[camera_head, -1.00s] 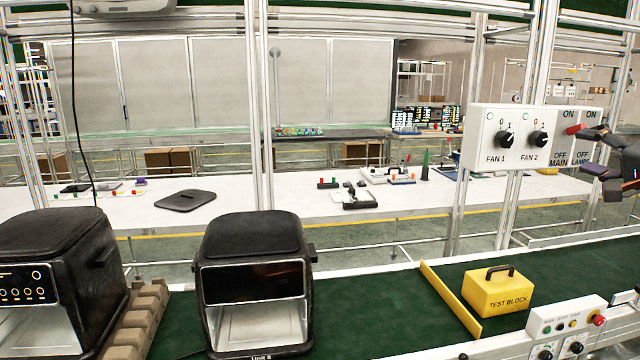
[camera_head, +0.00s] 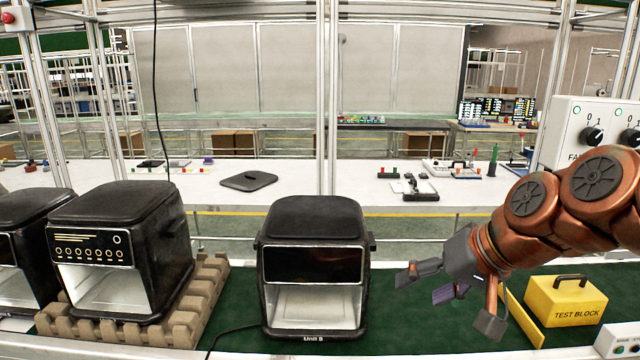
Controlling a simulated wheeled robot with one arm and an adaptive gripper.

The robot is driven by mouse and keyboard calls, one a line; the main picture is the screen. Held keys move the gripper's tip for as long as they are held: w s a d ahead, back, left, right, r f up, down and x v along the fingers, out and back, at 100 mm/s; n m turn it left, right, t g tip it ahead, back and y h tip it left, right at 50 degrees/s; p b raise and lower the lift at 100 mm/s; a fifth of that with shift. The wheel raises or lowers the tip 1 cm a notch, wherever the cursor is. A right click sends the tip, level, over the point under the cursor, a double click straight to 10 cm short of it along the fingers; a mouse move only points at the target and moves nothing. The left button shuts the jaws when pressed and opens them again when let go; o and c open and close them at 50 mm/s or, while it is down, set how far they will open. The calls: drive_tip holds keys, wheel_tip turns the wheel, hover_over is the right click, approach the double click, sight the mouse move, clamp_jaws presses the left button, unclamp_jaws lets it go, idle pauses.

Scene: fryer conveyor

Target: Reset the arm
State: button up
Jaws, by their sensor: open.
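My gripper (camera_head: 445,310) is at the right of the head view, on the end of my copper-coloured arm. Its fingers are spread apart with nothing between them, and they point left and down over the green conveyor belt. It is to the right of the black fryer (camera_head: 313,224) marked Unit 8, apart from it. That fryer's front is open and shows a pale, empty-looking inside. The yellow test block (camera_head: 567,300) stands upright on the belt, right of my gripper.
A second fryer (camera_head: 122,215) stands on a brown cardboard-like tray (camera_head: 213,281), with another fryer (camera_head: 22,234) beside it at far left. A yellow bar (camera_head: 524,318) crosses the belt near my gripper. The fan switch panel (camera_head: 572,135) is at upper right. A cable hangs at left.

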drive_tip(key=s+d+f+g+h, duration=0.1)
drive_tip(key=s+f+g+h, duration=0.1)
drive_tip(key=s+f, duration=0.7)
drive_tip(key=s+d+f+n+g+h, duration=0.1)
drive_tip(key=s+f+g+h, duration=0.2)
drive_tip(key=s+f, duration=0.7)
drive_tip(key=s+g, duration=0.2)
drive_tip(key=s, duration=0.2)
drive_tip(key=shift+g, duration=0.3)
